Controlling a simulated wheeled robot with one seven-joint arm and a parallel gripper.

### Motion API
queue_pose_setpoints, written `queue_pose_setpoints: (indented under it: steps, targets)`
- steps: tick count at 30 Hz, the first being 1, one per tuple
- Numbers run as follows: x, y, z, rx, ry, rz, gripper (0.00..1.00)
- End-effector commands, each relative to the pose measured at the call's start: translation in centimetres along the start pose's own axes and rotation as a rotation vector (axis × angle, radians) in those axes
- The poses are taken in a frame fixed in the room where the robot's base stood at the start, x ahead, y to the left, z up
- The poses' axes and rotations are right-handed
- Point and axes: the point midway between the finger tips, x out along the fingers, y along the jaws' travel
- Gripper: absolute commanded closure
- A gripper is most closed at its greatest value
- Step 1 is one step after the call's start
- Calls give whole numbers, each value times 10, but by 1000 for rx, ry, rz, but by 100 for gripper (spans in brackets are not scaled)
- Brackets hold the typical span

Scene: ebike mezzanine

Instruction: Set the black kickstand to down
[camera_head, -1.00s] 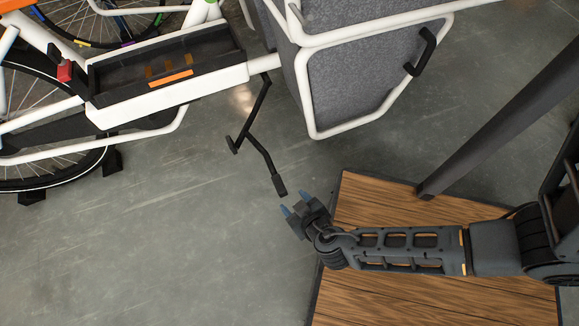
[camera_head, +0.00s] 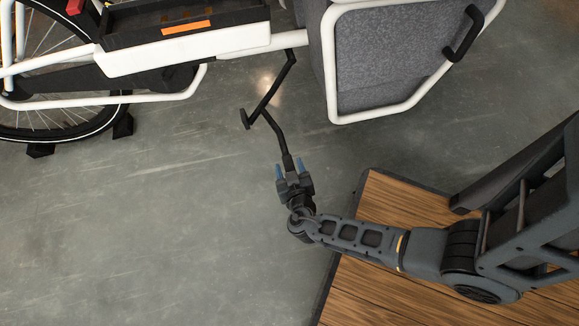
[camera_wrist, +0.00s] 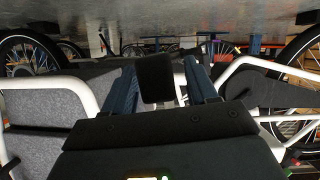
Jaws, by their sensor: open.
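The black kickstand (camera_head: 273,122) hangs from the white bike frame (camera_head: 180,55) in the head view, a bent bar with a side tab and a foot at its lower end. My gripper (camera_head: 289,169) is open, its two blue fingertips on either side of the kickstand's foot. In the wrist view the black foot (camera_wrist: 155,80) shows between the blue fingers of my gripper (camera_wrist: 172,82). A gap shows on the foot's right side there; whether the left finger touches it I cannot tell.
A grey cargo box (camera_head: 390,60) with a white tube rim and black handle stands at the upper right. A wooden platform (camera_head: 400,205) lies under my arm. A wheel (camera_head: 50,100) is at the left. The grey floor (camera_head: 150,230) at lower left is clear.

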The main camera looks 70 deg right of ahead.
Motion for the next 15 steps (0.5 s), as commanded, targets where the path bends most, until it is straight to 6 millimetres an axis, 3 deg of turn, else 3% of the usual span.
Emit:
queue_pose_setpoints:
  steps: [12, 15]
  targets:
    - [10, 0, 0, 0, -2, 0, 43]
    - [10, 0, 0, 0, -2, 0, 52]
